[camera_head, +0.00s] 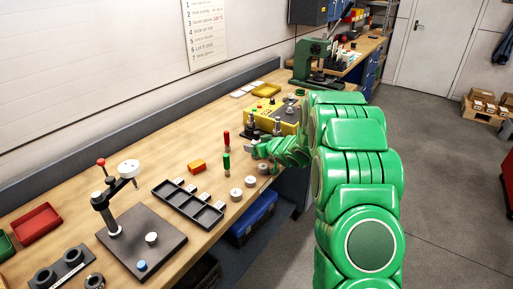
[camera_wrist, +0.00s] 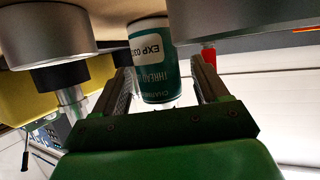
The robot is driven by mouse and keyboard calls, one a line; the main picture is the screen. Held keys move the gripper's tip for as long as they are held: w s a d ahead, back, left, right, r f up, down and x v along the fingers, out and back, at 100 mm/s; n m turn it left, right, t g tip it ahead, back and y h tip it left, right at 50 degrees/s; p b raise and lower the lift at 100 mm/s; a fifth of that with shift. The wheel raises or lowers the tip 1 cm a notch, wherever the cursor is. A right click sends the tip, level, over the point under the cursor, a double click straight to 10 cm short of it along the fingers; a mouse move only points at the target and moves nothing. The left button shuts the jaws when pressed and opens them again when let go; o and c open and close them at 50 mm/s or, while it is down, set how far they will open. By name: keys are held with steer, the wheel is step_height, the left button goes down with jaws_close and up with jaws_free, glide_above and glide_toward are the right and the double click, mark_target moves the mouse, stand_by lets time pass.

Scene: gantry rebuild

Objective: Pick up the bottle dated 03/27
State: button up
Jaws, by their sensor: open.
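A teal bottle (camera_wrist: 152,75) with a white date label shows in the wrist view, in the gap between the two fingers. The label reads EXP 03 and then what looks like a 2; the rest of the date turns out of sight. My gripper (camera_wrist: 163,92) is open, with one finger at each side of the bottle and no clear grip on it. In the head view my gripper (camera_head: 251,146) is low over the bench beside the yellow machine. I cannot make out the teal bottle there.
White round pieces (camera_head: 236,194) and a dark compartment tray (camera_head: 188,204) lie nearer. A large metal cylinder (camera_wrist: 48,35) is close in the wrist view.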

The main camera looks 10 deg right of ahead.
steer(key=shift+c, duration=0.5)
steer(key=c, duration=1)
